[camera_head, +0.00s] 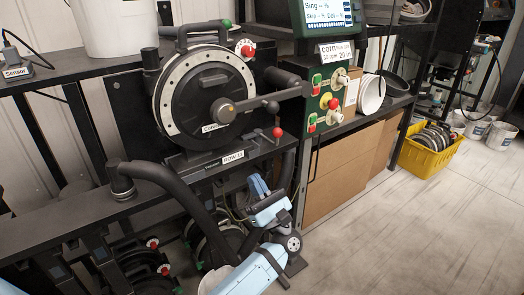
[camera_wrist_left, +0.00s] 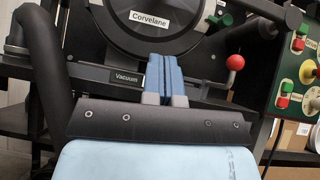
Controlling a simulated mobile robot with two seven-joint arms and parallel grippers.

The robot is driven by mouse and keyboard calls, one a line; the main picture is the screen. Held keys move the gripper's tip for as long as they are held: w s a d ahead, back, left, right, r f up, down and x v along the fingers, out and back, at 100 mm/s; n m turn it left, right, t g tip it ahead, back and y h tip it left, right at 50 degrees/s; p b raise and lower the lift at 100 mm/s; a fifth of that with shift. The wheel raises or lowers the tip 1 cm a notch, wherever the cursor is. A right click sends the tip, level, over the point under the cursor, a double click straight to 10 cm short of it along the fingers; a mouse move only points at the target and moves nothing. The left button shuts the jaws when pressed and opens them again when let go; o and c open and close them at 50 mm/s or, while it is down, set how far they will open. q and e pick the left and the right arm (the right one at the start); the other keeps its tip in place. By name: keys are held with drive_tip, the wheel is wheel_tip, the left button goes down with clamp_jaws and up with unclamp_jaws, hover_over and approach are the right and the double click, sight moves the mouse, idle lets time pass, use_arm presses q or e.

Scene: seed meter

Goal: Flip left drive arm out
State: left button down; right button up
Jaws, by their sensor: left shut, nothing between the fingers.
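The seed meter (camera_head: 175,95) is a round dark disc housing with a pale ring, upright on the bench at centre left. A dark drive arm (camera_head: 246,103) with a round knob reaches right from its hub. I cannot tell whether this is the left drive arm. My left gripper (camera_head: 259,186) is below and right of the meter, in front of the bench edge, apart from the arm. In the left wrist view its blue fingers (camera_wrist_left: 164,75) are together and empty, pointing toward the meter's base by the "Vacuum" label (camera_wrist_left: 127,77). My right gripper is out of view.
A red ball lever (camera_head: 278,132) stands right of the meter; it also shows in the left wrist view (camera_wrist_left: 235,62). A button panel (camera_head: 327,102) is further right. A thick black hose (camera_head: 175,184) curves left of my gripper. Open floor (camera_head: 400,225) lies to the right.

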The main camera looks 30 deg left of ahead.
use_arm(q)
drive_tip(key=shift+w+f+n+g, duration=0.15)
drive_tip(key=shift+w+n+g, duration=0.05)
drive_tip(key=shift+n+g, duration=0.65)
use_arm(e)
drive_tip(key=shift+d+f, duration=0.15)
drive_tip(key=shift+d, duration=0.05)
use_arm(q)
drive_tip(key=s+d+r+x, duration=0.1)
drive_tip(key=r+x, duration=0.1)
drive_tip(key=x, duration=1)
drive_tip(key=shift+r+p, duration=0.3)
drive_tip(key=shift+p, duration=0.1)
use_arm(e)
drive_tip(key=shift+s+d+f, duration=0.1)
use_arm(q)
drive_tip(key=shift+d, duration=0.1)
